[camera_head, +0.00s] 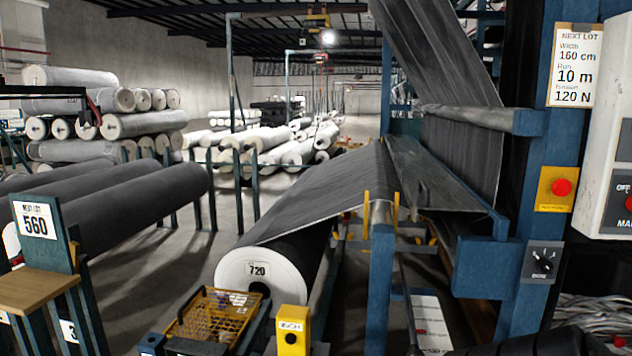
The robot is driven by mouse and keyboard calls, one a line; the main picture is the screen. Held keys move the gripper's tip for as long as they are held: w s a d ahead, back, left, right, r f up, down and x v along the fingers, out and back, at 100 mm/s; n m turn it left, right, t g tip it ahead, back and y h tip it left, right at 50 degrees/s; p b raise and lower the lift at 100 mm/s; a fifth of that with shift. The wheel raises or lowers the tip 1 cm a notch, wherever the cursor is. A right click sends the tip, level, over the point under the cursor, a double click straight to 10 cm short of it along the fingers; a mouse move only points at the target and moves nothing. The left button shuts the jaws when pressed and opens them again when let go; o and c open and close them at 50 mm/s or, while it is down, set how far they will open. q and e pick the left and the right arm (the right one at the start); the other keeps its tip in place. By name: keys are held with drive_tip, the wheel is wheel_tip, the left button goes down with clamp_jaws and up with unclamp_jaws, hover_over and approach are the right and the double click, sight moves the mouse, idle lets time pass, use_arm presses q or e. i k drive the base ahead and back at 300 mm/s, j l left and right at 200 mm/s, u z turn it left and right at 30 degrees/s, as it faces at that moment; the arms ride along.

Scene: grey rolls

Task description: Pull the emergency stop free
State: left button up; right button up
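The emergency stop (561,187) is a round red button on a yellow plate, fixed to the blue machine post at the right. Nothing touches it. The picture does not show whether its head is pressed in or out. Neither gripper can be made out. A dark rounded shape (545,343) at the bottom right edge may be part of my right arm, but I cannot tell.
A dark rotary switch (544,262) sits below the stop, and a grey box (608,125) with a cut-off red control stands right of it. A lot card (575,66) hangs above. Roll 720 (262,278) and its grey web fill the middle. Rolls crowd the left.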

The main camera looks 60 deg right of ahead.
sight(561, 187)
drive_tip(key=z, duration=3.05)
